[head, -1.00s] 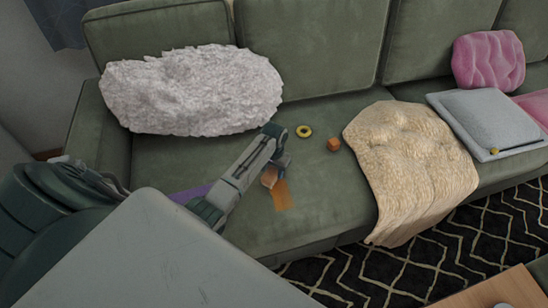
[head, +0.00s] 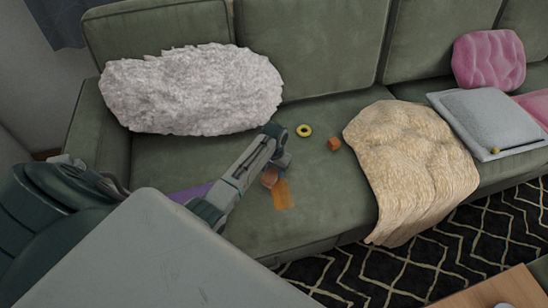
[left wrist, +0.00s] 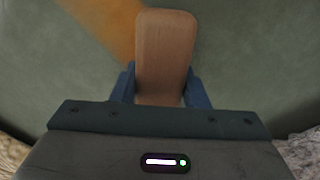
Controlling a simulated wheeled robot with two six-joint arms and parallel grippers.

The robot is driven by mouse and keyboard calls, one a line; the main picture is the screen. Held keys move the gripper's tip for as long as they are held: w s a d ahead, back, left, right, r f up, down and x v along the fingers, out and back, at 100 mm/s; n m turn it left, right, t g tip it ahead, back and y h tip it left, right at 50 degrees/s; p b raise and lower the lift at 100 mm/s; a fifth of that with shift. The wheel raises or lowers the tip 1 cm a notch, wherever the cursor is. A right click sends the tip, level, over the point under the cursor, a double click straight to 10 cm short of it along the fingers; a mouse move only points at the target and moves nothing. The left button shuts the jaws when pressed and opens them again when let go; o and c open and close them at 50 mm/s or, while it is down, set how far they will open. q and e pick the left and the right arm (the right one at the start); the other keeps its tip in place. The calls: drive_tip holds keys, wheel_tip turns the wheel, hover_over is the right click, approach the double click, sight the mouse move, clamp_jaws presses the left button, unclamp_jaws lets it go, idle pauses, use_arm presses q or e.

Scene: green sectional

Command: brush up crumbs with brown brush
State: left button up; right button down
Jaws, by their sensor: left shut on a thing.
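The brown brush (head: 269,178) is in my left gripper (head: 277,168), low over the green sofa seat. In the left wrist view the brush (left wrist: 165,52) shows as a tan block with rounded corners, between the blue fingers of the gripper (left wrist: 160,88). An orange patch (head: 282,195), which looks like the crumbs, lies on the seat just right of the brush. It also shows beyond the brush in the left wrist view (left wrist: 103,22). I cannot tell whether the brush touches the seat. My right gripper is out of view.
A yellow ring (head: 304,131) and a small orange cube (head: 334,144) lie on the seat behind the patch. A cream throw (head: 415,165) drapes over the seat to the right. A fluffy white pillow (head: 190,90) rests at the left back. Seat between patch and throw is clear.

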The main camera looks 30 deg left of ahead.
use_arm(q)
drive_tip(key=shift+f+b, duration=0.4)
drive_tip(key=shift+f, duration=0.5)
